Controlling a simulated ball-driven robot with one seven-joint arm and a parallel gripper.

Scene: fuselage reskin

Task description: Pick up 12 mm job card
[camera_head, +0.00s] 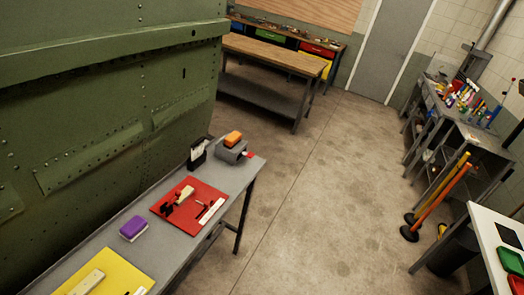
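No gripper of mine shows in the head camera view. No card can be read as the 12 mm job card at this size. A black holder (198,160) with a white card-like piece (196,148) in it stands at the far end of a narrow grey bench (160,246). White strips lie on a red mat (171,210) and on a yellow mat (118,273) on the same bench. I cannot tell whether any of these is the job card.
A purple block (133,228) and a grey device with an orange top (233,139) are on the bench. A green riveted fuselage wall (95,120) rises on the left. A wooden workbench (275,52) stands behind. Orange-yellow posts (437,200) stand right. The middle floor (320,190) is clear.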

